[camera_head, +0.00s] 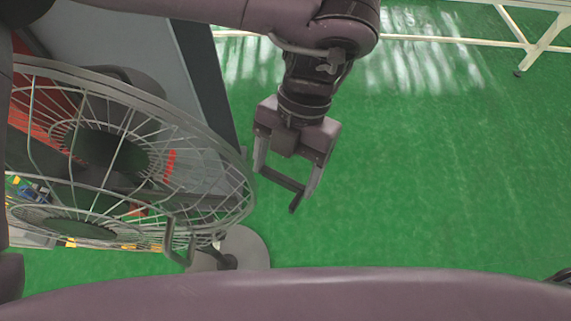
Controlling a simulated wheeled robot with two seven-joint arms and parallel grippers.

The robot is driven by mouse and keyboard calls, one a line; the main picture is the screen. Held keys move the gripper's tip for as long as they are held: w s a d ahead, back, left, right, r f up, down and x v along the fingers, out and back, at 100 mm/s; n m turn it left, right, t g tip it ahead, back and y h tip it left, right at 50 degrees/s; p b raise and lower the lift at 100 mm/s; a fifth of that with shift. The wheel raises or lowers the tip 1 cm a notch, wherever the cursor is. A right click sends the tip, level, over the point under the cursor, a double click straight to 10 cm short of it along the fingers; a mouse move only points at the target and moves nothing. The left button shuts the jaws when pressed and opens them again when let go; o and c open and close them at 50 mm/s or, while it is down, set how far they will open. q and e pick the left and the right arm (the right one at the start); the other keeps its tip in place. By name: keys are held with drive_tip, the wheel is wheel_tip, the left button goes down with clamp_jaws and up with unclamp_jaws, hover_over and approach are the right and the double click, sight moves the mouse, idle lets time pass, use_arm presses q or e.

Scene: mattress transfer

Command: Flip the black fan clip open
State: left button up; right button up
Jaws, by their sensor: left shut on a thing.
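A large fan (120,165) with a round wire cage fills the left side, its cage tilted. My left gripper (280,181) hangs from my arm just right of the cage rim, over the green floor. It is shut on a short black bar-like piece that spans between its fingers; I cannot tell whether this is the black fan clip. No other black clip can be made out on the rim. A grey metal loop (179,240) sticks out at the cage's lower edge. My right gripper is not in view.
The fan's round grey base (240,249) stands on the green floor (430,190) below the cage. A grey panel (190,60) stands behind the fan. A white frame (510,43) is at the back right. The floor between is clear.

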use_arm(q)
drive_tip(key=o, duration=1.4)
drive_tip(key=shift+v, duration=3.9)
